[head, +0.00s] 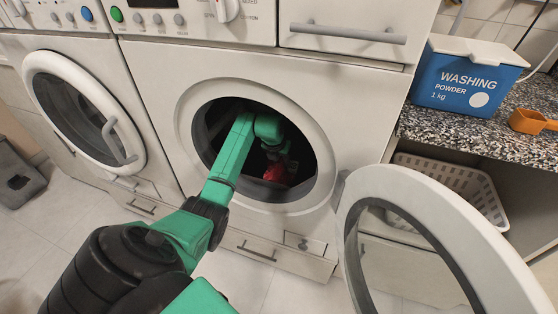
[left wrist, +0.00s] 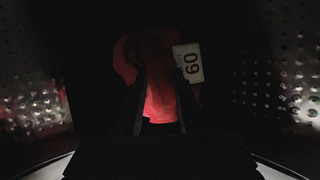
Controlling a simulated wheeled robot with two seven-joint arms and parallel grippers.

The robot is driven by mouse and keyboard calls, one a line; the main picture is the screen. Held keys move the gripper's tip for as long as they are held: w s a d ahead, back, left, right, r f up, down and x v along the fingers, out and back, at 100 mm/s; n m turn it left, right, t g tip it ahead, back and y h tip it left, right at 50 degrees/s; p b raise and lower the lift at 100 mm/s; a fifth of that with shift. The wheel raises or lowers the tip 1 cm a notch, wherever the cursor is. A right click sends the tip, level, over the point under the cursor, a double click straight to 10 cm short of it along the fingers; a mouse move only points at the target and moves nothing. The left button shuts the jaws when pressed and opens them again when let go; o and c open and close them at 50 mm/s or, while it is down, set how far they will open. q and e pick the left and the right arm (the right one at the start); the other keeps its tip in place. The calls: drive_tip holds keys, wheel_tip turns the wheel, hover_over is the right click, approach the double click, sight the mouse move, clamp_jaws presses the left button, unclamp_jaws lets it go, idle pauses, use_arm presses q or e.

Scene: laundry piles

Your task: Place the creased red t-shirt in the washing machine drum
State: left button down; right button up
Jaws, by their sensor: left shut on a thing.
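The washing machine drum (head: 222,112) is open, and my left arm reaches in through its round opening. The drum's perforated wall (left wrist: 292,85) shows on both sides in the left wrist view. The red t-shirt (head: 272,181) is inside, bunched and dark in the shade. It shows in the left wrist view (left wrist: 155,60) with a pale tag reading 60. My left gripper (left wrist: 160,120) is shut on the t-shirt, its dark fingers on either side of the cloth. Much of the shirt is hidden in shadow. My right gripper is not in view.
The open machine door (head: 415,185) swings out to the right of the opening. A second washer with a closed door (head: 42,62) stands left. A blue washing powder box (head: 440,75) and an orange scoop (head: 528,121) sit on the counter (head: 440,122), above a pale basket (head: 483,190).

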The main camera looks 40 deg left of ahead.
sight(278, 174)
use_arm(q)
drive_tip(key=shift+f, duration=0.1)
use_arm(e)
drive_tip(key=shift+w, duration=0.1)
use_arm(q)
drive_tip(key=c, duration=0.5)
unclamp_jaws()
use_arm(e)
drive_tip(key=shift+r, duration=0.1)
use_arm(q)
drive_tip(key=shift+r, duration=0.2)
drive_tip(key=p+v, duration=0.1)
drive_tip(key=v, duration=0.5)
drive_tip(key=shift+s+r, duration=0.15)
drive_tip(key=shift+r, duration=0.15)
drive_tip(key=shift+s+d+r, duration=0.1)
drive_tip(key=shift+s+r, duration=0.05)
drive_tip(key=shift+r, duration=0.15)
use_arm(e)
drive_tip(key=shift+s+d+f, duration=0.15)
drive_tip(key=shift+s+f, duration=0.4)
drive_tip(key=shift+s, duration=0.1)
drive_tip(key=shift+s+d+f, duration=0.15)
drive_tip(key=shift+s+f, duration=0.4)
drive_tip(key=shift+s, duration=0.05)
